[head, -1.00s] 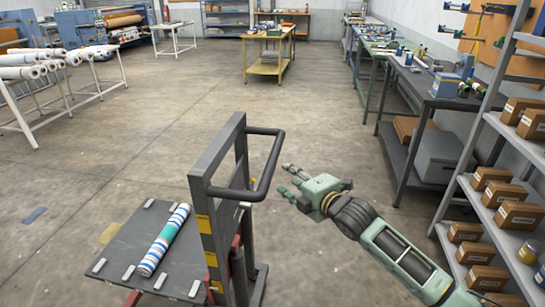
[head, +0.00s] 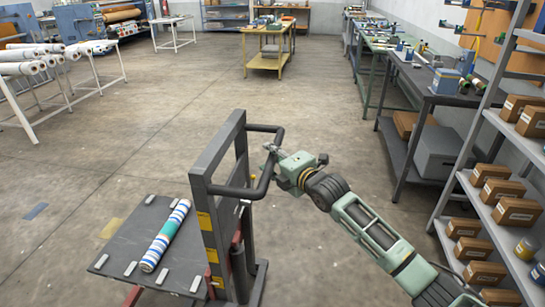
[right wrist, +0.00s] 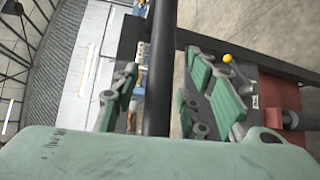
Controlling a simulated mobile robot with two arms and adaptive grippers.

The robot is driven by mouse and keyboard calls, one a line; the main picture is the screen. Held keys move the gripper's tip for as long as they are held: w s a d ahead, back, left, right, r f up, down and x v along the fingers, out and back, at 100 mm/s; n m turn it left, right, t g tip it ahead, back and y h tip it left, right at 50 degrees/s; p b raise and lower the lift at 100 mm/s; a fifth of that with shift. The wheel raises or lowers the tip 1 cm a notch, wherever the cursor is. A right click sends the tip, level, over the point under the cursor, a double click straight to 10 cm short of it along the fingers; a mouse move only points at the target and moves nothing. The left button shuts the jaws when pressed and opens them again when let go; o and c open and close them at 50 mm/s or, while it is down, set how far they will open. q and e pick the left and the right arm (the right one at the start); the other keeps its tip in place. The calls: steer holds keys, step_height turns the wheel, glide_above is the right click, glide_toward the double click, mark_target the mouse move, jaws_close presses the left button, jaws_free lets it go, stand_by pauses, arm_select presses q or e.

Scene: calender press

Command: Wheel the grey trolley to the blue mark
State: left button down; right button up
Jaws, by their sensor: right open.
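The grey trolley (head: 150,238) stands at the lower centre of the head view, with a dark upright frame and a looped handle (head: 231,191) on its right side. A blue mark (head: 35,211) lies flat on the floor to the trolley's left. My right gripper (head: 271,160) is at the handle's right end. In the right wrist view the dark handle bar (right wrist: 161,70) runs between the open green fingers, with gaps visible on both sides. My left gripper is not in view.
A striped roll (head: 165,236) lies on the trolley deck. A shelf with boxes (head: 490,190) and workbenches (head: 440,100) line the right. A rack of white rolls (head: 60,85) stands at the left. Floor left of the trolley is clear; a yellow table (head: 267,50) stands far back.

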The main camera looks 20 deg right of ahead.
steer(key=shift+c, duration=0.2)
jaws_close()
steer(key=shift+a, duration=0.1)
stand_by(0.4)
